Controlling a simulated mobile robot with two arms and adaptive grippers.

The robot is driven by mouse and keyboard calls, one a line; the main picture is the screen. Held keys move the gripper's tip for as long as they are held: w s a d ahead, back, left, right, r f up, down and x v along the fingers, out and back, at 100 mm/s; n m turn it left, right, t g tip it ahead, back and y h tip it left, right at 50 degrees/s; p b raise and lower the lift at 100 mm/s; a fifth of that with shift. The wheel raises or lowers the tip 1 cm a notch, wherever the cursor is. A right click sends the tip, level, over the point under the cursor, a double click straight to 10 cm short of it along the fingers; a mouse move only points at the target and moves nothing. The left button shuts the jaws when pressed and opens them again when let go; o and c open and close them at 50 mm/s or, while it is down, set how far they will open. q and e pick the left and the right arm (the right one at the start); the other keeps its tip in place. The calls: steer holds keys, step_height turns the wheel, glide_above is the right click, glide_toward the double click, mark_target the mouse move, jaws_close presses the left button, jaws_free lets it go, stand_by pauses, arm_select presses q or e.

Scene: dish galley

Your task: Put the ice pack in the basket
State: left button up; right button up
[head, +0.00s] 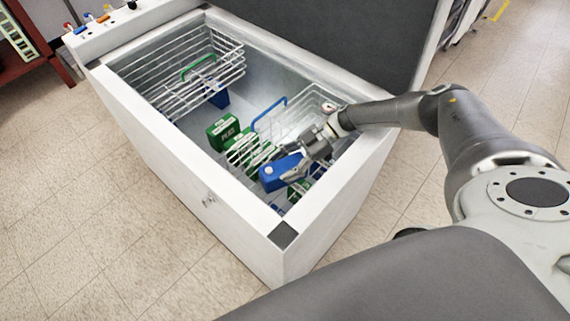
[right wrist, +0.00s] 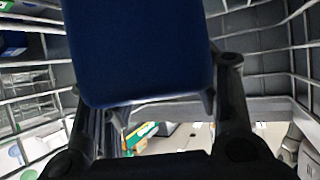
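The blue ice pack (head: 276,174) is at the right end of the open chest freezer in the head view. It fills the upper middle of the right wrist view (right wrist: 138,50), between the two fingers. My right gripper (head: 296,168) reaches down into the freezer and is shut on the ice pack. A wire basket with a blue handle (head: 270,112) is at that end, partly hidden by my gripper and the ice pack. Another wire basket with a green handle (head: 198,66) hangs at the left end. My left gripper is out of view.
The white freezer (head: 150,140) has raised walls around my arm, and its dark lid (head: 345,45) stands open behind. Green boxes (head: 222,132) marked peas stand on the freezer floor and near the ice pack. Another blue item (head: 220,98) lies below the left basket.

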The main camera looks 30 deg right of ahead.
steer(key=shift+o, duration=1.3)
steer(key=shift+r, duration=0.1)
steer(key=shift+r+p, duration=0.25)
steer(key=shift+p, duration=0.05)
steer(key=v, duration=0.7)
steer(key=shift+d, duration=0.25)
steer(key=shift+a, duration=0.1)
